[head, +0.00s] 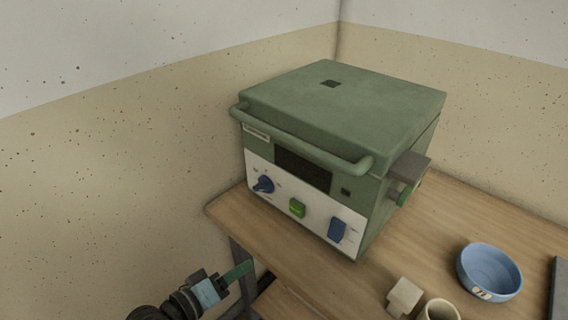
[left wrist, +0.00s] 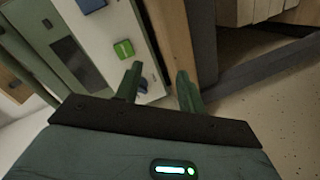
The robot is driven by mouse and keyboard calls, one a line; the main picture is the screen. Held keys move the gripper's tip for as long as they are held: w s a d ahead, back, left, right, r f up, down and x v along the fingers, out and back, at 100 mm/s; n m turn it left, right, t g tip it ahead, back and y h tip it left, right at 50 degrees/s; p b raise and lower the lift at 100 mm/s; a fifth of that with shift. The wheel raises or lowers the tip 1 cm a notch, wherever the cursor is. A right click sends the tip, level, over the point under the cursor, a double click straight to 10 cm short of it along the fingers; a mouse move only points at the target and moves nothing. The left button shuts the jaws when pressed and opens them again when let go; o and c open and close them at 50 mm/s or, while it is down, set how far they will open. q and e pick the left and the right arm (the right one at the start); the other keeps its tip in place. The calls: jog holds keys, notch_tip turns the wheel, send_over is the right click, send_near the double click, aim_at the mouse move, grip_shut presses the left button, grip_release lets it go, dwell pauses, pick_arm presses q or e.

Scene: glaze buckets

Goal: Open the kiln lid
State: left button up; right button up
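The green kiln (head: 310,165) stands on the wooden table, and its lid (head: 345,105) lies shut on top. A green bar handle (head: 300,143) runs along the lid's front edge. Below it is a white control panel (head: 262,172) with blue knobs and a green switch (head: 297,208). My left gripper (head: 245,270) is below and in front of the kiln, beside the table's front edge, apart from the handle. In the left wrist view its two green fingers (left wrist: 160,75) stand apart with nothing between them, and the panel shows beyond, tilted. My right gripper is out of view.
The wooden table (head: 440,235) carries a blue bowl (head: 489,272), a cream cup (head: 438,310) and a small pale block (head: 404,297) to the right of the kiln. A dark flat object (head: 560,290) lies at the right edge. Walls stand close behind and left.

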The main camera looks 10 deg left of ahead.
pick_arm(q)
jog(key=w+d+r+n+h+b, duration=0.15)
jog(key=w+r+h+b, duration=0.35)
jog(key=w+r, duration=0.5)
jog(key=g+h+b, duration=0.2)
jog(key=h+b, duration=0.1)
jog(key=b, duration=0.1)
send_near(283, 132)
jog(key=x, duration=0.2)
jog(key=shift+w+d+f+m, duration=0.25)
jog(key=shift+w+d+f, duration=0.05)
jog(key=shift+d+f, duration=0.1)
jog(key=p+x, duration=0.1)
jog(key=x, duration=0.6)
grip_shut()
jog(key=shift+p, duration=0.3)
